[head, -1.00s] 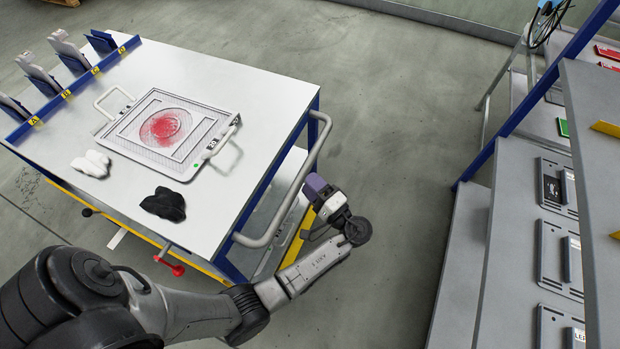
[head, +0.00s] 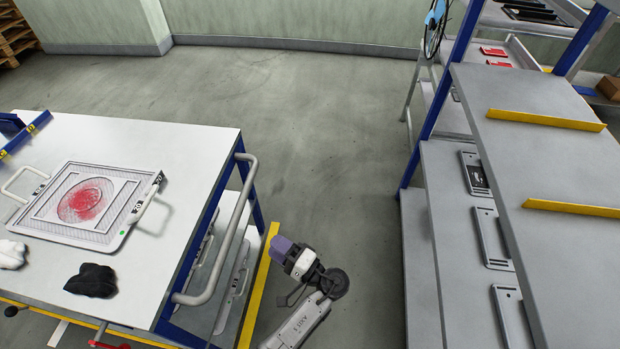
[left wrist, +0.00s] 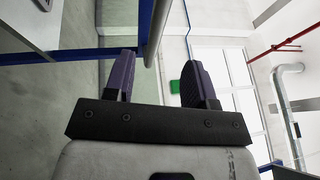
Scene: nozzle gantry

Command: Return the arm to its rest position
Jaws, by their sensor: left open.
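My left gripper (head: 279,246) is in the head view, beside the right edge of the white-topped cart (head: 200,140) and apart from its grey handle rail. Its purple fingers also show in the left wrist view (left wrist: 157,80), spread apart with nothing between them. The left arm comes up from the bottom edge of the head view. My right gripper is not in view.
A tray (head: 118,235) with handles and a red round patch lies on the cart. A white cloth-like thing (head: 10,254) and a black one (head: 91,281) lie beside it. Grey shelving (head: 545,165) stands at right. The floor between is clear.

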